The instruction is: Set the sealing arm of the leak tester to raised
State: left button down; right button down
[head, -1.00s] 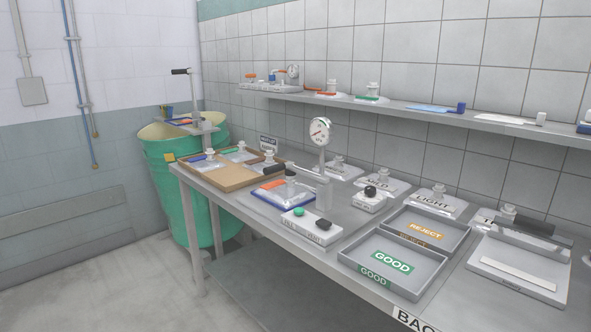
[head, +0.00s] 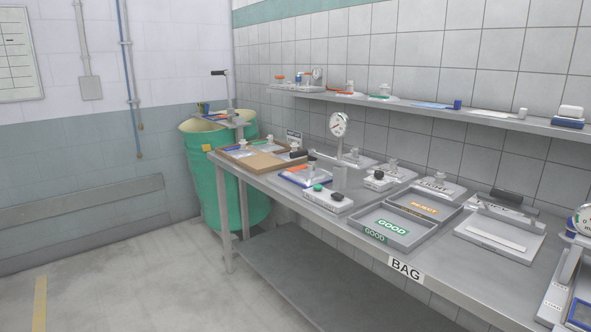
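The device I take to be the leak tester stands on the bench, with a round dial gauge (head: 340,125) on a post and a front block (head: 328,199) bearing a green and a black knob. Its sealing arm (head: 325,158) runs left from a grey post, close to level, with a black grip (head: 297,155) at its end. It lies low over a pouch (head: 303,175) with a white spout on a blue-edged plate. Contact between arm and spout is too small to tell. Neither of my grippers is in view.
GOOD (head: 393,228) and REJECT (head: 424,209) trays stand right of the tester. Further right are a device with a black bar (head: 513,197) and a second gauge (head: 582,220), cut off. A green drum (head: 232,185) stands at the bench's far end. The front floor (head: 150,275) is clear.

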aim_at(312, 154)
jog(key=u, duration=0.35)
jog(key=i, duration=0.55)
jog(key=u, duration=1.15)
jog(key=i, duration=2)
jog(key=z, duration=1.15)
jog(key=i, duration=1.05)
jog(key=z, duration=1.05)
